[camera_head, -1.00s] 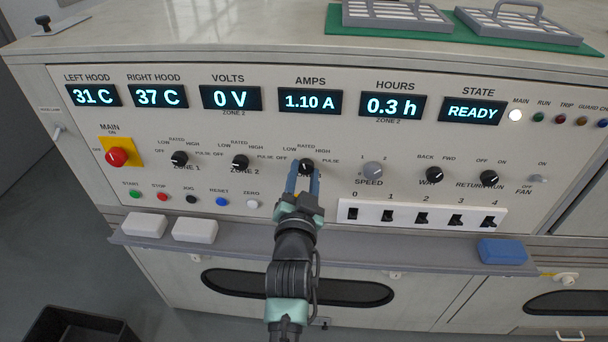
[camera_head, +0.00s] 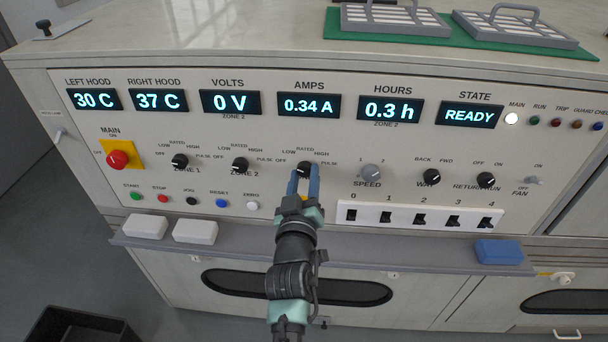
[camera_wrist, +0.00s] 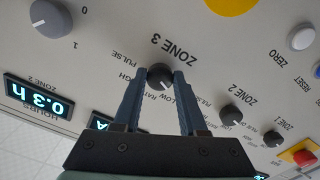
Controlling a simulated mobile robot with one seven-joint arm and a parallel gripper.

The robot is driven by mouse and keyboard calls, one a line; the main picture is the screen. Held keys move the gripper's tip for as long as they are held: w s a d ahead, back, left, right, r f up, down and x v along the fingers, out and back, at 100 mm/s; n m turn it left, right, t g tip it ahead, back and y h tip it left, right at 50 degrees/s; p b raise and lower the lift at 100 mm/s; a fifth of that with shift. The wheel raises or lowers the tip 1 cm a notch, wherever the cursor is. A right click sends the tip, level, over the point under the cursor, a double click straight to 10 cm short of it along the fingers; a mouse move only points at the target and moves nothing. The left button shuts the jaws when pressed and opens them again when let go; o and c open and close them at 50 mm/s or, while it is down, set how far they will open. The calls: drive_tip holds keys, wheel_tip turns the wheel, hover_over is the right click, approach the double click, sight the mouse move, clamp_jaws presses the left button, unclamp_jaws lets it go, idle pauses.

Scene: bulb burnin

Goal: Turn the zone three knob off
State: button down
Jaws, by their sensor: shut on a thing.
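The zone three knob (camera_head: 304,169) is a round black knob on the sloped panel, right of the zone 2 knob. It also shows in the wrist view (camera_wrist: 160,76) with ZONE 3 printed beside it. Its white pointer mark seems to face the LOW and RATED side; the exact setting is hard to tell. My gripper (camera_head: 304,181) reaches up from the front, its blue fingers on both sides of the knob and shut on it. The fingers and wrist hide the knob's lower part and label in the head view. The AMPS display (camera_head: 309,105) reads 0.34 A.
The zone 1 knob (camera_head: 180,161) and zone 2 knob (camera_head: 240,165) stand to the left, the grey speed knob (camera_head: 371,173) close to the right. A row of black switches (camera_head: 420,217) lies lower right. A grey ledge (camera_head: 260,248) runs below the panel.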

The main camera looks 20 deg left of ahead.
drive_tip(key=shift+n, duration=1.2)
drive_tip(key=shift+c, duration=2.2)
unclamp_jaws()
drive_tip(key=shift+s, duration=0.1)
drive_tip(key=p+v, duration=0.4)
drive_tip(key=v, duration=0.8)
drive_tip(key=shift+s+d, duration=0.2)
drive_tip(key=shift+s, duration=0.2)
